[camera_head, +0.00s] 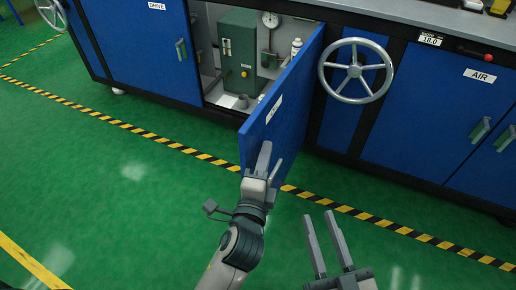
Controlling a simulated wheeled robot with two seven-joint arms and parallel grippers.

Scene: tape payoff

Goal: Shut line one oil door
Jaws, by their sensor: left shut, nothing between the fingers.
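The blue oil door (285,95) stands open, swung out from the cabinet toward me, with its labelled outer face toward the right and the label partly readable. Behind it the compartment (215,92) shows a grey-green unit, a round gauge and bottles. My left gripper (270,163) is shut and empty, in front of the door's lower near part; I cannot tell whether it touches the door. My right gripper (325,230) is open and empty over the green floor, to the right of and nearer than the door.
A grey handwheel (356,71) juts from the cabinet right of the door. The closed drive door (144,50) is on the left, the closed air door (438,105) on the right. Yellow-black floor tape (360,214) runs along the cabinet; the green floor is clear.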

